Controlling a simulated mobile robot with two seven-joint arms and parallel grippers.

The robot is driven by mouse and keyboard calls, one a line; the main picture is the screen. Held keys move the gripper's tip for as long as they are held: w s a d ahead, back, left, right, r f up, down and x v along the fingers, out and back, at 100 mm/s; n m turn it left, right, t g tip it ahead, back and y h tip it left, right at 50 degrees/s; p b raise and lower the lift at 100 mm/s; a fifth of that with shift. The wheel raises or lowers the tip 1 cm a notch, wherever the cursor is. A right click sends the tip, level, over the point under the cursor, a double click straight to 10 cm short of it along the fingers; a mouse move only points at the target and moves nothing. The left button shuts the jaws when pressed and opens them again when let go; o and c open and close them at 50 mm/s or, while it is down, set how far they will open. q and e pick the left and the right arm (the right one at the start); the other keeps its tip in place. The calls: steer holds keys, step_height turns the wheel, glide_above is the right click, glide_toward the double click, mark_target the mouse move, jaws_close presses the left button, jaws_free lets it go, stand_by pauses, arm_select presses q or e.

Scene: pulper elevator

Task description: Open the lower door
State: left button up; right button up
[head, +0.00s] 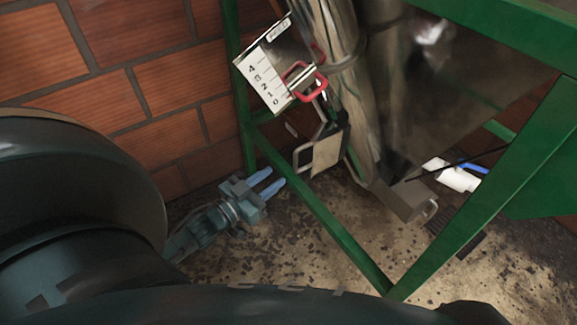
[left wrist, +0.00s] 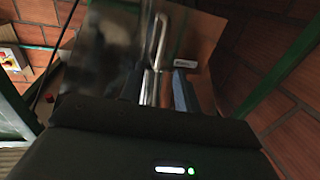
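In the head view a metal chute or pipe comes down inside a green frame. A small metal door plate (head: 328,150) with a loop handle (head: 304,157) sits at its lower left side; I cannot tell for sure that this is the lower door. My left gripper (head: 266,182) is left of and a little below this handle, its two blue fingers parallel with a small gap. In the left wrist view a metal loop handle (left wrist: 158,38) stands ahead of the fingers (left wrist: 164,88), before a brownish plate (left wrist: 200,36). No contact is clear. My right gripper is not in view.
A green frame bar (head: 335,232) runs beside the gripper, and a brick wall (head: 155,75) stands behind it. Above are a numbered scale (head: 262,85) and a red handle (head: 303,80). A metal spout (head: 400,200) and a white-and-blue object (head: 455,175) are to the right.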

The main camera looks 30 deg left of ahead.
arm_select(q)
glide_toward(298, 145)
steer(key=w+d, duration=0.3)
steer(key=d, duration=0.1)
steer(key=shift+s+a+f+b, duration=0.1)
steer(key=shift+s+b, duration=0.1)
steer(key=shift+b, duration=0.25)
jaws_close()
